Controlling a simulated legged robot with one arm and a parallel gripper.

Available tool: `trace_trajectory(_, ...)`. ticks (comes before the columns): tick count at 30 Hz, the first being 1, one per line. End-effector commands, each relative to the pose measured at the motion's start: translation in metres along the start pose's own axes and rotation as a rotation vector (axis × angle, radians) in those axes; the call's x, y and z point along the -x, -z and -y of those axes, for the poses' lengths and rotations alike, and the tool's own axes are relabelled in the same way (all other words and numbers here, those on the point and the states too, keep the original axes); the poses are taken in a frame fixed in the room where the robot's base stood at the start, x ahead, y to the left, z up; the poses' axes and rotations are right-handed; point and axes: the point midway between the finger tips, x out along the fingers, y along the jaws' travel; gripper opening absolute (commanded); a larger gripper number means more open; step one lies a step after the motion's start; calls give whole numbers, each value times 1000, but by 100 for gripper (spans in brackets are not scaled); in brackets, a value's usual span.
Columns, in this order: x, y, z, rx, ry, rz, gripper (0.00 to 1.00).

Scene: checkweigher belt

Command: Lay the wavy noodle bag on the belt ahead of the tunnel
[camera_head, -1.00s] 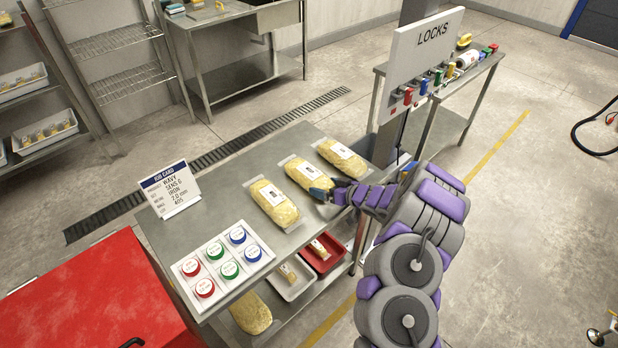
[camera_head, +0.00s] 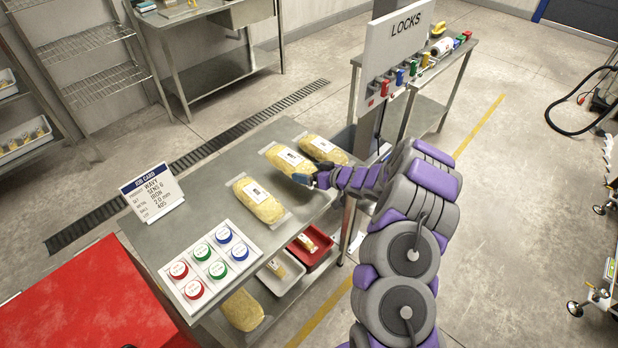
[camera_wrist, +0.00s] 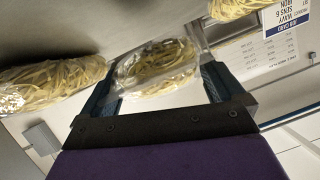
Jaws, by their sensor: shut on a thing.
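Three clear bags of yellow noodles with white labels are at the steel table. My gripper (camera_wrist: 158,85) is shut on the middle noodle bag (camera_head: 286,158), gripping its near end. That bag (camera_wrist: 155,66) shows between the fingers in the wrist view and seems slightly raised, partly covering the right noodle bag (camera_head: 326,148). The left noodle bag (camera_head: 257,203) lies on the table. I cannot tell from the noodles which bag is wavy. No belt or tunnel shows in these views.
A LOCKS sign (camera_head: 398,45) rises behind the arm. A red cabinet (camera_head: 85,300) is front left. Open floor lies right.

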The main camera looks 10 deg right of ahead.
Motion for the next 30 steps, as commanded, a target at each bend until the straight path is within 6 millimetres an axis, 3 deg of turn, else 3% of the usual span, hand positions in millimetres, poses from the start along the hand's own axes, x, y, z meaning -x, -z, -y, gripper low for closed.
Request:
trace_trajectory(1, 6, 14, 3, 3, 0, -4, 43)
trace_trajectory(6, 15, 37, 8, 3, -2, -4, 43)
trace_trajectory(19, 23, 68, 20, -3, -12, -17, 43)
trace_trajectory(30, 51, 146, 57, -42, -95, -63, 43)
